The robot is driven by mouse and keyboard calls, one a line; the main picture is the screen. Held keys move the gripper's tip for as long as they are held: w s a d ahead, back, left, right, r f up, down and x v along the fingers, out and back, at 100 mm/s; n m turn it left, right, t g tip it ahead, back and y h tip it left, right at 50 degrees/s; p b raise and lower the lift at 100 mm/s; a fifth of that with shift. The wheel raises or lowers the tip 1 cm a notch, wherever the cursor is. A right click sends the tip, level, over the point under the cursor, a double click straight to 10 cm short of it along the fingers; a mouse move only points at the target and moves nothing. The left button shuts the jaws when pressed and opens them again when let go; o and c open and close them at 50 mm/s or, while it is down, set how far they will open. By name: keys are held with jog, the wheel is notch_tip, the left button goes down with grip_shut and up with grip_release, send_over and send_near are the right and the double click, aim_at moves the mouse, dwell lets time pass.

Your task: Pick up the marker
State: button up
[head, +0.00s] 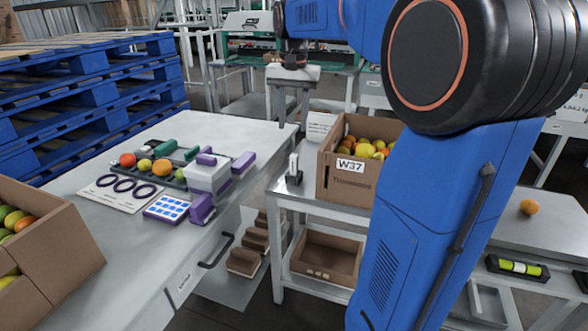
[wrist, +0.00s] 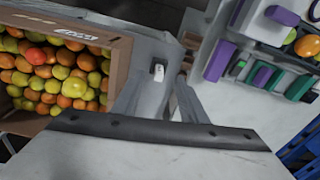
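No pen is clear enough for me to name the marker with certainty. A lime-green cylinder with a pale band (head: 519,267) lies in a black tray at the right in the head view and could be it. A small white upright item with a dark part (head: 294,168) stands on the steel table beside the carton; it also shows in the wrist view (wrist: 158,71), between my fingers in the picture and beyond them. My gripper (head: 291,117) is open and empty, pointing down above the tables; its spread fingers show in the wrist view (wrist: 160,84).
The left bench (head: 110,238) carries fruit, purple-and-white items and a ring card. Another fruit carton (head: 62,250) stands at the left. Blue pallets (head: 85,93) stand behind. My arm covers the centre right.

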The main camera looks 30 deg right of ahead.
aim_at(294, 155)
jog(key=w+d+m, duration=0.1)
jog(key=w+d, duration=0.2)
jog(key=w, duration=0.1)
jog(key=shift+g, duration=0.3)
jog(key=f, duration=1.1)
jog(key=shift+d+f, duration=0.2)
jog(key=shift+a+f, duration=0.15)
jog(key=shift+f, duration=2.6)
jog(key=shift+c, duration=0.3)
grip_shut()
